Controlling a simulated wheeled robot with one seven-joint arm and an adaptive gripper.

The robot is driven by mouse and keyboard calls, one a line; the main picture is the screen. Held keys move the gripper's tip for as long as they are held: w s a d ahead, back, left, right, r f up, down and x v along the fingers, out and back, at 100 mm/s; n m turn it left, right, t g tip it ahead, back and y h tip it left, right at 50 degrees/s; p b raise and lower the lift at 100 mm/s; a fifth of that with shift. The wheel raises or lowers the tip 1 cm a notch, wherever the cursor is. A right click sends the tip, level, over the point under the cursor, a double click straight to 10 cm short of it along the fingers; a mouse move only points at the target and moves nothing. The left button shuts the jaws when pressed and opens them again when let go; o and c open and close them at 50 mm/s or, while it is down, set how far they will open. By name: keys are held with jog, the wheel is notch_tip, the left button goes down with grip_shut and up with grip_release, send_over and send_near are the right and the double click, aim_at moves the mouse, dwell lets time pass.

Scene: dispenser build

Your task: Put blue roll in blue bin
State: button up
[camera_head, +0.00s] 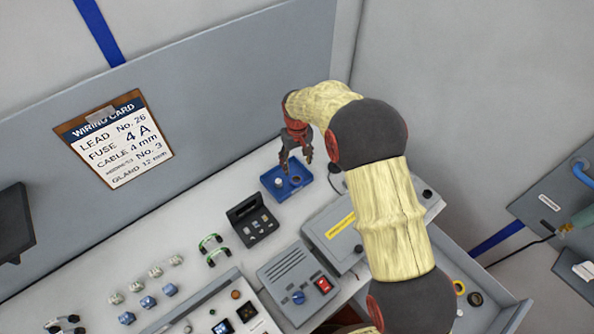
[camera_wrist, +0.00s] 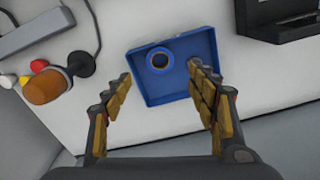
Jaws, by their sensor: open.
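The blue bin (camera_head: 303,171) is a shallow square tray on the bench near the back wall. It also shows in the wrist view (camera_wrist: 185,92). In the head view the roll (camera_head: 295,180) looks like a small dark ring. My gripper (camera_head: 296,165) is open and empty above the bin. In the wrist view its fingers (camera_wrist: 160,70) appear on both sides of the roll, apart from it. A small pale thing (camera_head: 279,183) also shows in the bin; I cannot tell what it is.
A black open case (camera_head: 253,221) stands close to the bin. A grey box with a yellow label (camera_head: 338,236) and a grey unit with a red switch (camera_head: 299,285) are nearer. An orange-brown knob (camera_wrist: 45,88) is beside the bin.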

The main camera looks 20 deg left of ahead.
jog(key=shift+r, duration=0.8)
jog(key=s+d+r+m+t+y, duration=0.1)
jog(key=s+d+r+m+t, duration=0.2)
jog(key=d+r, duration=2.35)
jog(key=s+d+r+m+t, duration=0.1)
jog(key=s+d+r+m, duration=0.15)
jog(key=s+d, duration=0.35)
jog(key=s+d+r+m, duration=0.2)
jog(key=s+d+r, duration=0.2)
jog(key=s+d, duration=0.15)
jog(key=s+d+m, duration=0.1)
jog(key=s+d, duration=0.3)
jog(key=s, duration=0.2)
jog(key=s+d+f+m+t+h, duration=0.1)
jog(key=s+d, duration=0.3)
jog(key=s, duration=0.2)
jog(key=shift+s+t, duration=0.3)
jog(key=shift+s, duration=0.1)
